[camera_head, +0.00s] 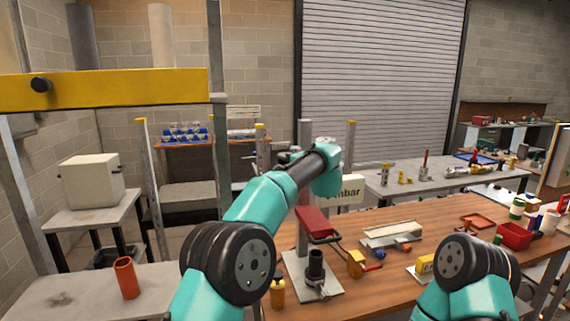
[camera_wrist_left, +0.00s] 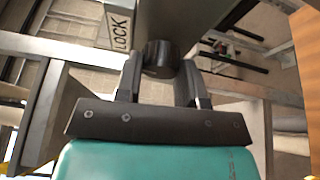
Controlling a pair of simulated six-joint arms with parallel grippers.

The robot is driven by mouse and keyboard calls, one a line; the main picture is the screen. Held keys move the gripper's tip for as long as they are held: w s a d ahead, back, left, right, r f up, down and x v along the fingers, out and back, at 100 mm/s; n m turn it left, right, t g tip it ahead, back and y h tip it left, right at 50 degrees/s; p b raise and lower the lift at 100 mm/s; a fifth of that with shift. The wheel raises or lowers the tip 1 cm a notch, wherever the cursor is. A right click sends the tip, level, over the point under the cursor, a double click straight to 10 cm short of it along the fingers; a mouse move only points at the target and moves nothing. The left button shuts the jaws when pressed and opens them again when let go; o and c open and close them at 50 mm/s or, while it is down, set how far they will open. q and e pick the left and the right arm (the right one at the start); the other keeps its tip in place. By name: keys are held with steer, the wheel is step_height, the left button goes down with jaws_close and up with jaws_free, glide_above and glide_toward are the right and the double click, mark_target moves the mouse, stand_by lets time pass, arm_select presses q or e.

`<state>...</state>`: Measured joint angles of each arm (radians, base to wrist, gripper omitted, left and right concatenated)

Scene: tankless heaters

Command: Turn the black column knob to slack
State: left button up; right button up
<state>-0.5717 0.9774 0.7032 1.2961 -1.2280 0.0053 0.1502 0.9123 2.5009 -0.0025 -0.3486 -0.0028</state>
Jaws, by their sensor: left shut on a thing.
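The black column knob (camera_wrist_left: 158,56) is a round, ribbed knob in the left wrist view, on a grey metal column beside a white label reading "LOCK" (camera_wrist_left: 117,28). My left gripper (camera_wrist_left: 160,76) has one finger on each side of the knob and is shut on it. In the head view the upright grey column (camera_head: 304,133) stands behind my left wrist, which hides the knob. My right arm shows at the lower right of the head view, but its gripper is not in view.
Below the column, a wooden workbench (camera_head: 380,290) carries a red-topped part (camera_head: 315,222), a black cylinder (camera_head: 316,264), a yellow bottle (camera_head: 277,293) and a white tray (camera_head: 392,233). A sign ending in "nbar" (camera_head: 350,192) stands near my left wrist. A yellow beam (camera_head: 110,88) crosses the upper left.

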arm_select(q)
steer(key=o, duration=0.9)
steer(key=v, duration=1.7)
steer(key=shift+s+d+r, duration=0.1)
steer(key=shift+d+r, duration=0.05)
steer(key=shift+d, duration=0.05)
